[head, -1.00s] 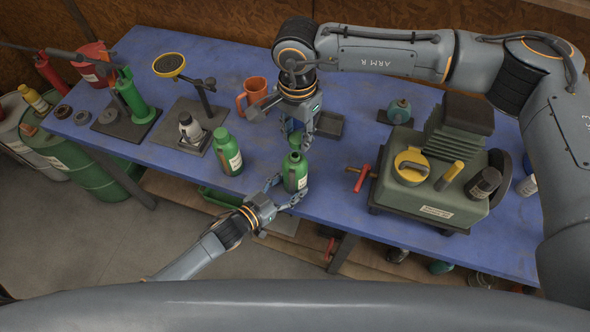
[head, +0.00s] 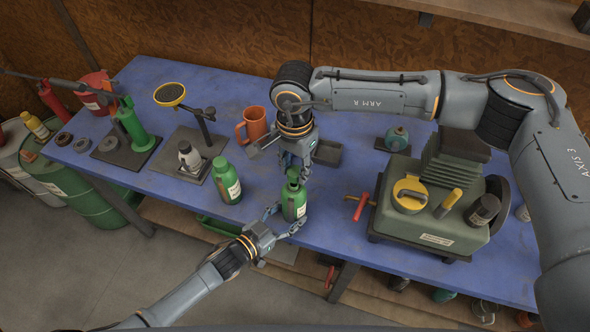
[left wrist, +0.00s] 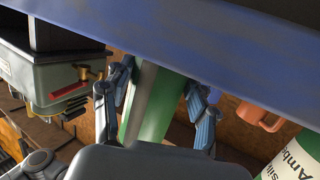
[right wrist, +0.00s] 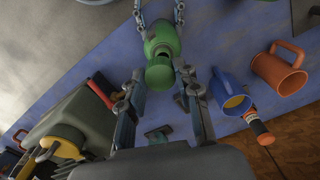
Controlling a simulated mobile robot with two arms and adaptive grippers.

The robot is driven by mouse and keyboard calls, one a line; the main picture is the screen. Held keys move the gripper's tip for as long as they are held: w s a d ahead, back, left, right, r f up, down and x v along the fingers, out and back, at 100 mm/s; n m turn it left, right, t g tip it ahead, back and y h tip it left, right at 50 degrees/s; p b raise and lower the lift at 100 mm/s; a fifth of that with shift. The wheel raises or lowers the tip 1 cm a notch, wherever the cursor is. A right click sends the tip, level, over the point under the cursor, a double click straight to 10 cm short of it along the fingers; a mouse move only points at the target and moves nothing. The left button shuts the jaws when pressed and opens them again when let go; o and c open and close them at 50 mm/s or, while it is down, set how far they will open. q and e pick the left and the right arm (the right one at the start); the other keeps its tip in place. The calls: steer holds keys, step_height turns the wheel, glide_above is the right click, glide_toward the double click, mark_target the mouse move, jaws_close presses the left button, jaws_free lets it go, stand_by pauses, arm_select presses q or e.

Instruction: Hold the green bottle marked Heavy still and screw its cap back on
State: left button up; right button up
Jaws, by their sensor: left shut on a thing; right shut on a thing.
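A green bottle (head: 294,207) stands upright near the table's front edge. It also shows in the left wrist view (left wrist: 150,105). I cannot read its label. My left gripper (head: 286,219) is shut around its body from the front. My right gripper (head: 294,168) points down from above and is shut on the green cap (right wrist: 160,76) at the bottle's top. The fingers partly hide the cap in the head view, and I cannot tell how its thread sits. A second green bottle (head: 228,184) with a white label stands to the left, apart from both grippers.
An orange mug (head: 254,122) stands behind; a blue mug (right wrist: 230,90) shows beside it in the right wrist view. A grey-green machine (head: 432,213) with a red handle (head: 362,206) stands at right.

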mark_target(293, 170)
steer(key=shift+w+a+f+n, duration=0.15)
steer(key=shift+f+n, duration=0.15)
steer(key=shift+f, duration=0.95)
steer(key=shift+f, duration=0.85)
stand_by(0.5)
steer(key=o, duration=0.9)
step_height(293, 170, up, 12)
